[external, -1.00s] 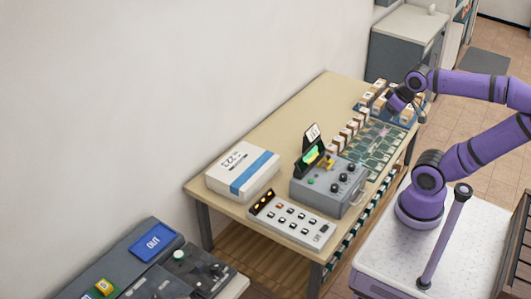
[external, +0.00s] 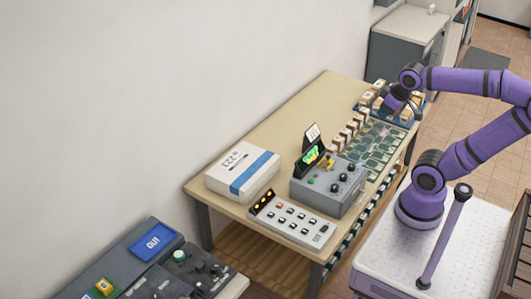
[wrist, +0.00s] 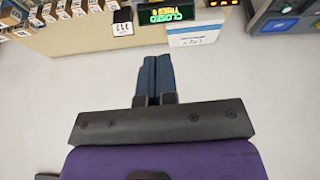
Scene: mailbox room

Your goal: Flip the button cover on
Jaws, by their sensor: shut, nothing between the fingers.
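A grey control box (external: 325,190) stands near the front of the table, with dark knobs, a green button (external: 310,181) and a small yellow part (external: 327,164) on top. I cannot tell whether the yellow part is the button cover, or how a cover stands. My gripper (external: 394,104) is over the far end of the table, well away from the box. In the wrist view my gripper (wrist: 155,61) has its blue fingers together, with nothing between them. The box's top is not clearly visible there.
A lit green sign (external: 311,156) stands behind the control box. A white button panel (external: 291,218) and a white-and-blue box (external: 243,172) share the table (external: 290,110). Green boards (external: 370,148) and several small boxes fill its far right. Another console (external: 183,268) is at lower left.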

